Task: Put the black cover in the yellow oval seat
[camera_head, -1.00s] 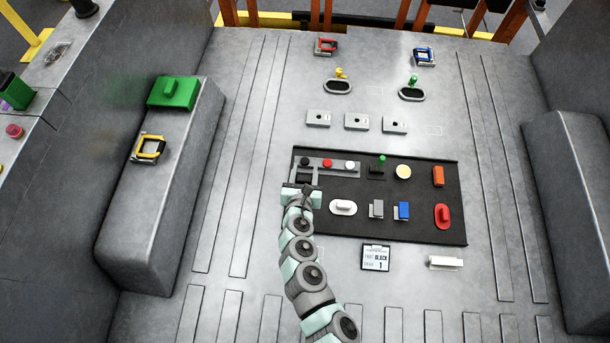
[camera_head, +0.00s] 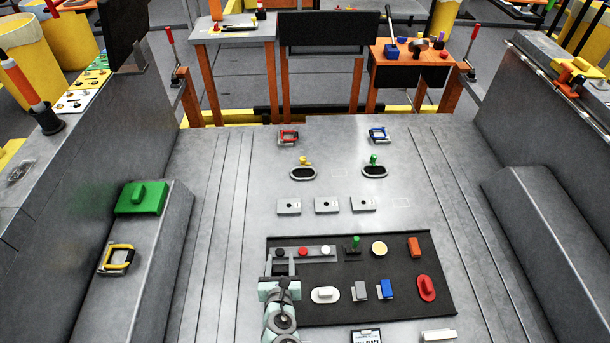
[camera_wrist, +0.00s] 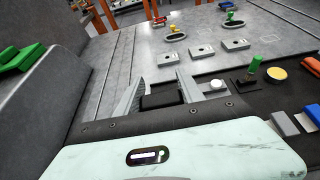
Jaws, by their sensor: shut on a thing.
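My gripper (camera_head: 280,268) is over the left end of the black mat. In the wrist view its two grey fingers (camera_wrist: 160,92) are shut on a dark piece, which I take as the black cover (camera_wrist: 160,102). The cover is mostly hidden by the gripper, and I cannot tell whether it touches the mat. The yellow oval seat (camera_head: 303,174) is a dark oval with a light rim and a yellow knob behind it. It lies farther back on the bed, and also shows in the wrist view (camera_wrist: 174,37), ahead of the fingers and apart from them.
The black mat (camera_head: 345,312) holds a grey strip with black, red and white knobs, a white oval cover (camera_head: 325,294), a red oval cover (camera_head: 426,288) and small blocks. Three grey plates (camera_head: 327,205) lie between mat and seats. A green-knobbed oval seat (camera_head: 374,171) is at right.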

